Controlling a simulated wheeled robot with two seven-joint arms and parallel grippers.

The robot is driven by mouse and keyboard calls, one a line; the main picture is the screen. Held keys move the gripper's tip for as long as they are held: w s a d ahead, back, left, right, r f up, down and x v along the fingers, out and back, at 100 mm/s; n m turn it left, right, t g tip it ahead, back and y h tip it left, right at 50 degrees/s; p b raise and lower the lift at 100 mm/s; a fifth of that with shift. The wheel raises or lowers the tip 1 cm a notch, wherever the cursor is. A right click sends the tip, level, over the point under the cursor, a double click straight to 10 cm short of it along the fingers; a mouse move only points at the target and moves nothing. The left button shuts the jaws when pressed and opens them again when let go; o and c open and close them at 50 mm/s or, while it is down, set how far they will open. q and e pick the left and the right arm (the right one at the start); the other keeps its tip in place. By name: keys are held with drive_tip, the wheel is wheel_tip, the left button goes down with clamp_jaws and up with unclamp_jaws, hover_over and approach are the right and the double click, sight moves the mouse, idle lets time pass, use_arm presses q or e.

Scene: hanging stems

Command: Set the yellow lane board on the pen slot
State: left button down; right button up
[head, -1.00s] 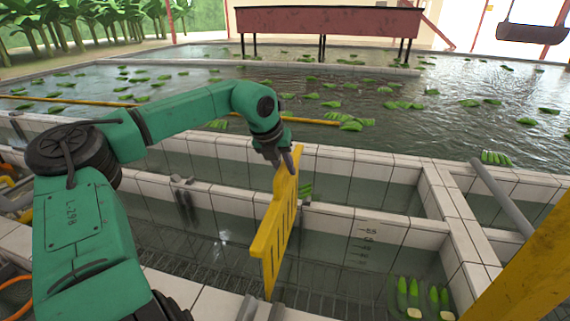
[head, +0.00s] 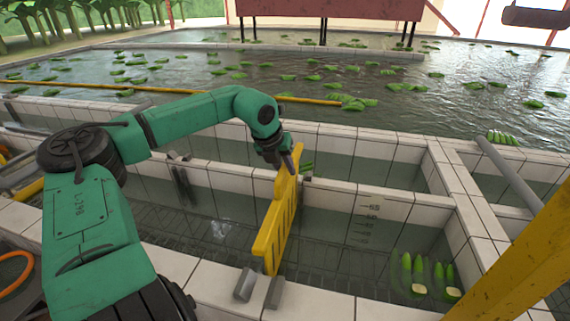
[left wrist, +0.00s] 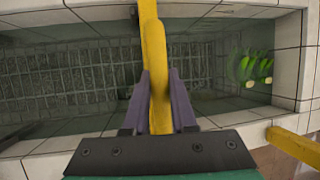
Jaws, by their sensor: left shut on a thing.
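The yellow lane board (head: 277,222) is a slotted panel, held on edge across the pen's water. My left gripper (head: 288,160) is shut on its top edge; in the left wrist view the fingers (left wrist: 159,103) flank the yellow bar. The near slot of the pen is a pair of grey metal guides (head: 273,291) on the front tiled wall. The board's near end is just above or at these guides; I cannot tell whether it has entered them. The far end is near the middle wall, partly hidden by the gripper. My right gripper is not in view.
Green banana bunches (head: 425,275) float in the pen's right part. Another pair of guides (head: 181,180) stands on the middle wall to the left. A yellow beam (head: 520,265) crosses the lower right. Tiled walls (head: 380,207) divide the water tank.

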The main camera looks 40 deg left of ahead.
sight(287, 205)
use_arm(q)
wheel_tip(287, 205, down, 11)
drive_tip(key=b, duration=0.6)
drive_tip(key=shift+f+b, duration=0.35)
drive_tip(key=shift+b, duration=0.3)
drive_tip(key=shift+f+b, duration=0.4)
drive_tip(key=shift+b, duration=0.05)
unclamp_jaws()
drive_tip(key=shift+s, duration=0.1)
drive_tip(key=shift+r, duration=0.1)
idle(0.4)
